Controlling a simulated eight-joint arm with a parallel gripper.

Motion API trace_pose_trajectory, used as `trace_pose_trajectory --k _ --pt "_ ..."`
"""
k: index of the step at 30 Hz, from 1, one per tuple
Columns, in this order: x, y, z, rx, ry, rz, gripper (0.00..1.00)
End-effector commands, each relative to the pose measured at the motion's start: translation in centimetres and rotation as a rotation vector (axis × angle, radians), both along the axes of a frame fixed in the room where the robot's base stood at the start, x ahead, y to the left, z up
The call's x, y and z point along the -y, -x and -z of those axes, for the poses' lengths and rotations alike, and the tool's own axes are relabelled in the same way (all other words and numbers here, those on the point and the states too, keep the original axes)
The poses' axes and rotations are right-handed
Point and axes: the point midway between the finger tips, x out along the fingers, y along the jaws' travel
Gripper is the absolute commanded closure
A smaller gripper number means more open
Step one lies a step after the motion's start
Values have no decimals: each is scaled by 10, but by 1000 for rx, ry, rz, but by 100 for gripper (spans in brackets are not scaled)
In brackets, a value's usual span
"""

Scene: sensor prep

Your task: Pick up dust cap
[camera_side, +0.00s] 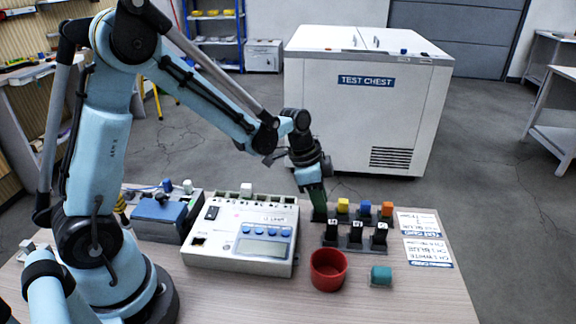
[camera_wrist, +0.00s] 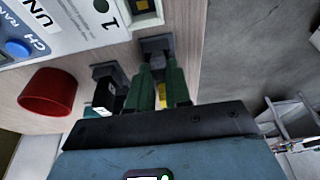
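No part is plainly marked as the dust cap. Coloured caps stand on dark holders at the back of the rack: yellow (camera_side: 343,205), blue (camera_side: 365,207) and orange (camera_side: 387,209). My gripper (camera_side: 318,208) points down at the leftmost holder, left of the yellow cap, and hides what is on it. In the wrist view the green fingers of my gripper (camera_wrist: 158,72) sit close together, with a narrow gap and a bit of yellow between them. A dark block (camera_wrist: 155,44) lies just beyond the tips. Whether they grip anything is hidden.
Black numbered blocks (camera_side: 355,234) stand in front of the caps. The white instrument (camera_side: 210,250) is at left, label sheets (camera_side: 428,253) at right. The front right table is clear.

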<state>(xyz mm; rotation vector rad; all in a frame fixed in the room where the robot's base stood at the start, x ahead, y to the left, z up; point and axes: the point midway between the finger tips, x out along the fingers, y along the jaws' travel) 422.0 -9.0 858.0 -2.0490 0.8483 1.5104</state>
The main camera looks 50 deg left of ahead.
Motion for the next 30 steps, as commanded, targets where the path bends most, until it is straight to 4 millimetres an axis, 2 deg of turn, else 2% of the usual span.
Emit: trace_pose_trajectory --k 14,20,23,30 --pt "0 0 -4 0 0 0 100" --pt "0 0 -22 0 0 0 100" --pt "0 0 -39 0 0 0 100" --pt "42 27 -70 0 0 7 100"
